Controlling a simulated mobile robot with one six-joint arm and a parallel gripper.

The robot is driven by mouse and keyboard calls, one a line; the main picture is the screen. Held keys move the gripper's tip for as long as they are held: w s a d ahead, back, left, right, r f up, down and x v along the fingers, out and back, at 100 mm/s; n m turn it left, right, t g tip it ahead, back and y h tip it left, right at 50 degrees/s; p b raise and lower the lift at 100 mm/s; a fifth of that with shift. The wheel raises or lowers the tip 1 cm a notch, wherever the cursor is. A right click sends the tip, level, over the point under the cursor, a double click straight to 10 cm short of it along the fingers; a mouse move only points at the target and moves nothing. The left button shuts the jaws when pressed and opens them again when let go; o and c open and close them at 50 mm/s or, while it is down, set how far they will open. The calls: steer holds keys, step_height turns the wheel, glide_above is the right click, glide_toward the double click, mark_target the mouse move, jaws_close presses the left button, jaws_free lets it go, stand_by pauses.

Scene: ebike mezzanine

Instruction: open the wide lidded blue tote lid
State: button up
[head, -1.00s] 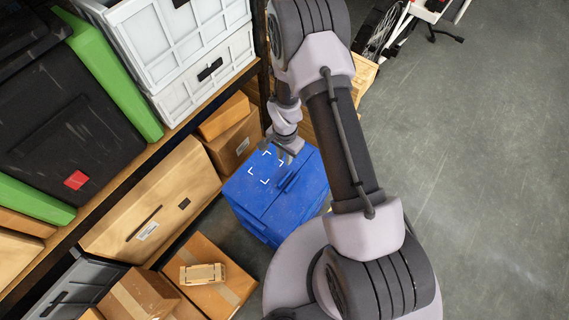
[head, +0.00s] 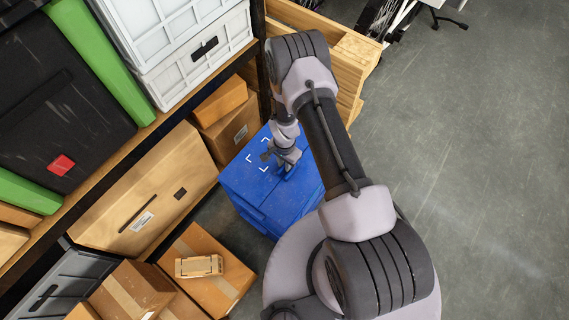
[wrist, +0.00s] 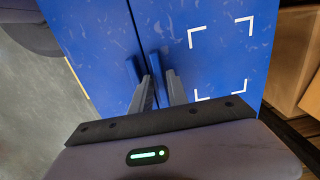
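The blue lidded tote (head: 247,188) stands on the floor beside the shelf, its lid closed. Its top carries white corner marks. In the wrist view, a seam runs between two lid panels (wrist: 93,45), with small raised blue grips (wrist: 131,70) beside it. My gripper (head: 284,170) is low over the lid near the seam, covering part of it in the head view. In the wrist view, the two fingers of my gripper (wrist: 159,78) are apart, with blue showing between them. Their tips are close to the grips; I cannot tell whether they touch.
A shelf with white crates (head: 190,62) and a black-and-green case (head: 65,110) rises at the left. Cardboard boxes (head: 210,265) lie left of the tote. Wooden crates (head: 345,60) stand behind it. The grey floor (head: 480,170) at the right is clear.

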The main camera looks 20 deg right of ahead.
jaws_close()
stand_by(1.4)
